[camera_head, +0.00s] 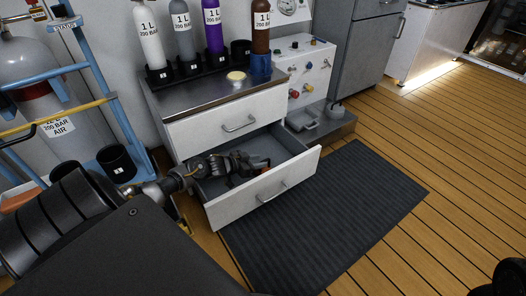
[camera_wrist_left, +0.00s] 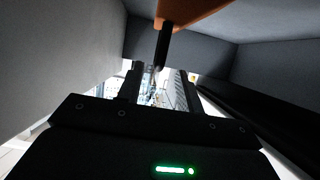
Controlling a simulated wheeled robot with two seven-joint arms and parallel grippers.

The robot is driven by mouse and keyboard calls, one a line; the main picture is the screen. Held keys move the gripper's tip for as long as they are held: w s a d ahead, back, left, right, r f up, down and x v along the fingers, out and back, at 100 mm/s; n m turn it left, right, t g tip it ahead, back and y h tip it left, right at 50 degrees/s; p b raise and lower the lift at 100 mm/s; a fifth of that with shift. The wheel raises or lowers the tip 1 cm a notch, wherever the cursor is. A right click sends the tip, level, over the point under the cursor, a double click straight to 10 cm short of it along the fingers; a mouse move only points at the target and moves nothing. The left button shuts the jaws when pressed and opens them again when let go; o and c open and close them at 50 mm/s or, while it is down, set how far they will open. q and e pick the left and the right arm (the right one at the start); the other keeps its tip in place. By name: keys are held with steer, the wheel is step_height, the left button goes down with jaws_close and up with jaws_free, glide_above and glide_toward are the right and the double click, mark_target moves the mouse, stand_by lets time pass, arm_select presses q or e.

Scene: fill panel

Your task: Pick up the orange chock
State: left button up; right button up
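My left gripper (camera_head: 240,163) reaches down into the open lower drawer (camera_head: 262,187) of the white cabinet. In the left wrist view its two fingers (camera_wrist_left: 160,88) stand apart, with a gap between them. The orange chock (camera_wrist_left: 190,12) shows at the top of that view, cut off by the frame edge. A dark upright piece (camera_wrist_left: 163,45) runs from it towards the gap between the fingers; I cannot tell whether they touch. In the head view only small orange bits show by the gripper, and the rest is hidden. My right gripper cannot be made out.
The drawer's walls enclose the gripper closely on several sides. The upper drawer (camera_head: 225,122) is shut above it. Several gas bottles (camera_head: 212,25) stand on the cabinet top. A blue rack (camera_head: 98,80) with a large cylinder is at left. A dark mat (camera_head: 335,215) covers the floor.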

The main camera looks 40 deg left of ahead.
mark_target(268, 160)
arm_select(q)
steer(key=shift+w, duration=0.2)
steer(key=b+x, duration=0.4)
steer(key=x, duration=0.1)
steer(key=shift+s+d+f, duration=0.15)
steer(key=shift+s+f, duration=0.1)
steer(key=shift+f, duration=0.05)
steer(key=shift+w, duration=0.3)
steer(key=shift+r, duration=0.1)
jaws_close()
stand_by(0.8)
